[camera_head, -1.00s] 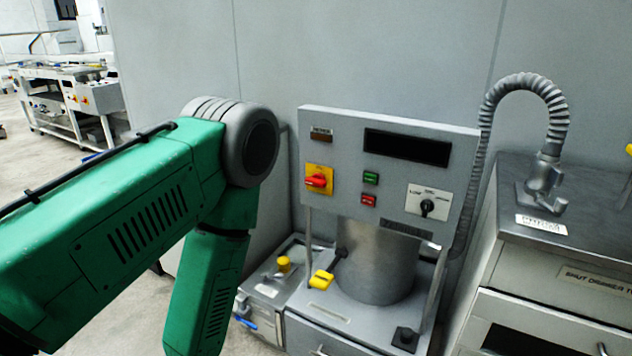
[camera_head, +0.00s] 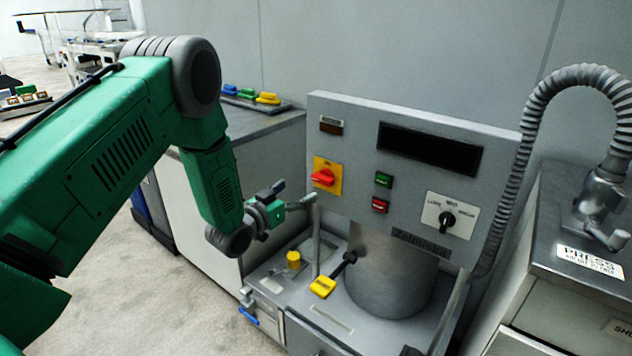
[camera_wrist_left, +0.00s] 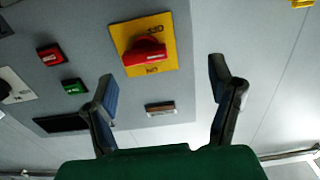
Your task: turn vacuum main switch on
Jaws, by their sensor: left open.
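A red rotary switch (camera_head: 323,177) on a yellow plate sits at the left of the grey upright control panel (camera_head: 345,223). In the left wrist view the red switch (camera_wrist_left: 145,51) shows upside down, between OFF and ON lettering, with its handle lying roughly across the picture. My left gripper (camera_head: 297,194) is just left of the panel, below and left of the switch. In the left wrist view its two fingers (camera_wrist_left: 166,85) are spread and empty, pointing toward the panel, apart from the switch. My right gripper is not in view.
Green (camera_head: 383,179) and red (camera_head: 379,205) buttons and a black selector knob (camera_head: 447,219) share the panel. A yellow-ended lever (camera_head: 323,287) sticks out below. A bench with coloured items (camera_head: 267,98) stands behind my arm. A ribbed hose (camera_head: 507,190) runs at right.

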